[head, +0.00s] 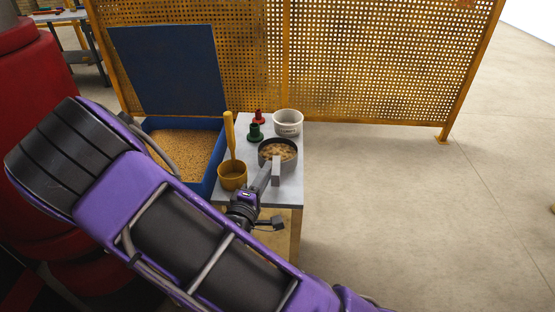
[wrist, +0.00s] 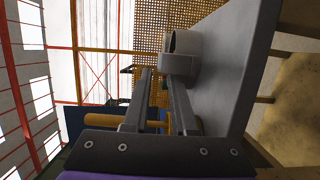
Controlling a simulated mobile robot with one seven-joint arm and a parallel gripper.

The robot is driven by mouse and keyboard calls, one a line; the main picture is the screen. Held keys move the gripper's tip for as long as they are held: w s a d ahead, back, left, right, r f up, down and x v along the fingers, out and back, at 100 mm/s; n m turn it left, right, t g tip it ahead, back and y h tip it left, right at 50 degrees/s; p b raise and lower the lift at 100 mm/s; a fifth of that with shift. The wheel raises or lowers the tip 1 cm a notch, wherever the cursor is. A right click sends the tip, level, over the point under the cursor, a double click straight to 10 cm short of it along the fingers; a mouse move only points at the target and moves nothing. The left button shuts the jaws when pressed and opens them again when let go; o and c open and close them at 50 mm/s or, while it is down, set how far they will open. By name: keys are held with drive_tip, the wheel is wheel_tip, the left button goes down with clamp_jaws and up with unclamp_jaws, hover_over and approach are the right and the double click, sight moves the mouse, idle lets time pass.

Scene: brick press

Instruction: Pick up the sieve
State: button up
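The sieve (head: 278,148) is a round, dark-rimmed pan with a tan, speckled inside, standing on the small grey table. A grey block-like handle (head: 276,171) sticks out on its near side. In the wrist view the sieve's grey rim (wrist: 186,43) and block (wrist: 178,64) show just beyond the fingertips. My gripper (head: 266,177) is low over the table, close to the handle. In the wrist view my gripper (wrist: 161,78) has a gap between its fingers, with nothing clearly held. The right finger overlaps the block; I cannot tell whether they touch.
A yellow scoop (head: 232,176) with an upright handle stands left of the sieve. A green stamp (head: 255,132), a red stamp (head: 259,116) and a white labelled pot (head: 288,123) stand behind. A blue sand bin (head: 213,170) adjoins the table (head: 286,191). Floor at right is clear.

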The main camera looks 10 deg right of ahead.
sight(277, 160)
drive_tip(key=shift+x, duration=1.95)
clamp_jaws()
